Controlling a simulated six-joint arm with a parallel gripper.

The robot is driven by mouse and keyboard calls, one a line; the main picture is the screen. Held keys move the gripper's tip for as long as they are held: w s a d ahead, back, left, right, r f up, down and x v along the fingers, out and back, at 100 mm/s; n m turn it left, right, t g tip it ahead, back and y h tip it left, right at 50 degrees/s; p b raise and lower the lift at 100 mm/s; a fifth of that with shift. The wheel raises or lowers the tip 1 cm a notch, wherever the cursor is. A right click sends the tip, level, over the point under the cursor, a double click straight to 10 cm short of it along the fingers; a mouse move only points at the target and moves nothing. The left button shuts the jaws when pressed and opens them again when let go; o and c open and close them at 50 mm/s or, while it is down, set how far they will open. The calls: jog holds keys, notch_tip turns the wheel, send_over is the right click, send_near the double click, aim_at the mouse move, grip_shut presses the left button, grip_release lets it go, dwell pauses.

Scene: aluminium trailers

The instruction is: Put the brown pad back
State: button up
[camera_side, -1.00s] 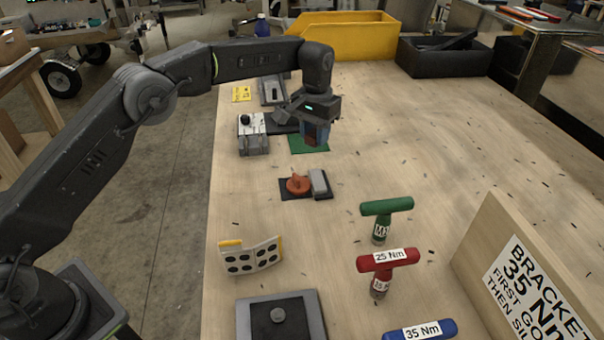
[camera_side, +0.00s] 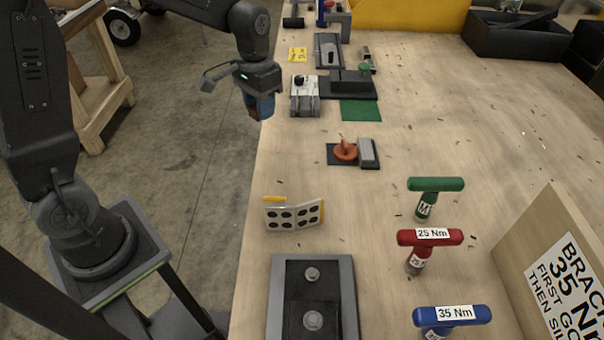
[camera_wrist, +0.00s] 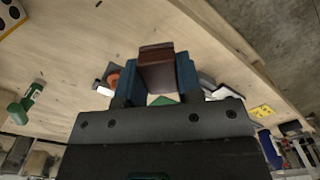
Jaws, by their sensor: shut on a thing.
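My gripper (camera_side: 259,107) is shut on the brown pad, a small block that shows clearly between the blue fingers in the wrist view (camera_wrist: 156,68). In the side view only a small reddish-brown part of the pad (camera_side: 253,114) shows, below the fingers. My gripper hangs in the air by the left edge of the wooden bench, left of the white-and-grey fixture (camera_side: 304,98). The green mat (camera_side: 361,111) lies bare on the bench, to the right of that fixture. The black tray (camera_side: 337,159) nearby holds an orange round piece (camera_side: 345,151) and a grey block (camera_side: 368,153).
A white spotted bracket (camera_side: 295,215) stands nearer the camera, above a grey-framed plate (camera_side: 282,290). Green, red and blue T-handles (camera_side: 436,185) stand on the right, beside a wooden sign board (camera_side: 560,262). The bench's middle right is clear.

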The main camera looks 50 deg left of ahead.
jog(key=shift+s+a+f, duration=0.1)
jog(key=shift+s, duration=0.5)
jog(key=shift+s+f, duration=0.15)
send_over(302, 175)
notch_tip(302, 175, down, 7)
jog(key=shift+a+r, duration=0.1)
jog(key=shift+r, duration=0.05)
jog(key=shift+f, duration=2.05)
jog(key=shift+f, duration=0.15)
jog(key=o, duration=0.9)
